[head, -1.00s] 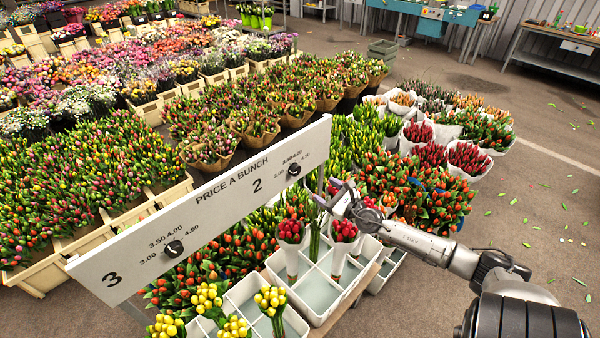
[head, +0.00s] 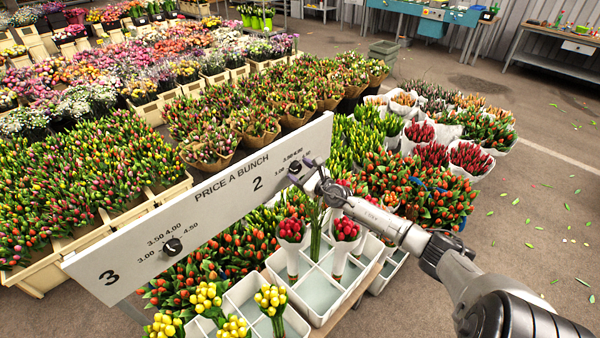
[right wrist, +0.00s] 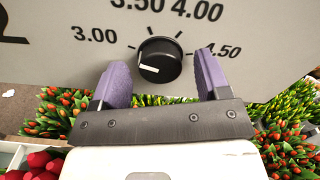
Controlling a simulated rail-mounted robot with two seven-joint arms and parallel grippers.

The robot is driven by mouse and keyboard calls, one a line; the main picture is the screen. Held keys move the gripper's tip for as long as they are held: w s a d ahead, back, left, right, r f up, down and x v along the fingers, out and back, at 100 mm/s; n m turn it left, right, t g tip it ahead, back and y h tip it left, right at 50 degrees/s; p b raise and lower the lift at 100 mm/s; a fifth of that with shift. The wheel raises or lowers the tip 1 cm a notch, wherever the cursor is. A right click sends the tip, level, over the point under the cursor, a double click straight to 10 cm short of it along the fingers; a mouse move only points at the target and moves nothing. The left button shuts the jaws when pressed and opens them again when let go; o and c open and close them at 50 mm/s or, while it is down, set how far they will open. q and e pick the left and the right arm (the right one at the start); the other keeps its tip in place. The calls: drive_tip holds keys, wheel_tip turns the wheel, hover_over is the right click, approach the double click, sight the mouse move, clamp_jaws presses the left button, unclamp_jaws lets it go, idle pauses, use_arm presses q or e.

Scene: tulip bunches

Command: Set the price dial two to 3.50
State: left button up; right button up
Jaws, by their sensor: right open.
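Price dial two (head: 295,167) is a black round knob on the white price board, beside the number 2, partly hidden by my gripper in the head view. In the right wrist view the dial (right wrist: 165,56) has labels 3.00, 3.50, 4.00 and 4.50 around it. Its white mark points left and slightly down, a little below the 3.00 tick. My right gripper (head: 306,174) is in front of the board at the dial. In the wrist view its purple fingers (right wrist: 161,72) are open, one on each side of the dial; I cannot tell whether they touch it. My left gripper is not in view.
The white board (head: 215,205) reads PRICE A BUNCH and carries dial three (head: 173,247) farther left. Below my right arm is a white compartment crate (head: 318,288) with wrapped red tulips (head: 345,230). Tulip bunches crowd behind the board.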

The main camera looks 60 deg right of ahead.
drive_tip(key=shift+w, duration=0.1)
drive_tip(key=shift+c, duration=0.2)
drive_tip(key=c, duration=0.9)
